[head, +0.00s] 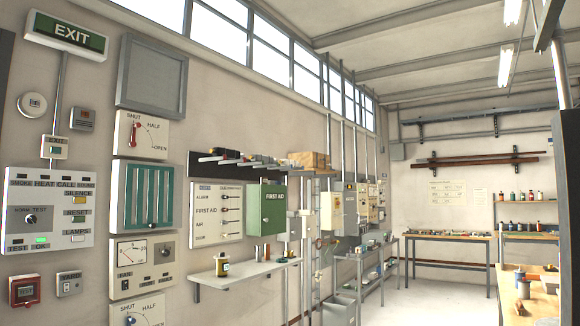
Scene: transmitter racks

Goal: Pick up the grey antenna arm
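I cannot clearly identify the grey antenna arm in the head view. Long grey bars (470,116) lie on brackets high on the back wall, and I cannot tell whether one of them is the arm. Below them, long dark brown bars (478,161) rest on a second pair of brackets. Several grey-ended tools or rods lie on a dark wall shelf (200,168) on the left wall, too small to name. Neither of my grippers is in view.
The left wall carries panels, a green first aid cabinet (264,210) and a small light shelf (222,278). A workbench (446,237) stands at the back and a wooden-topped bench (530,297) at the right. The pale floor (440,298) between them looks clear.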

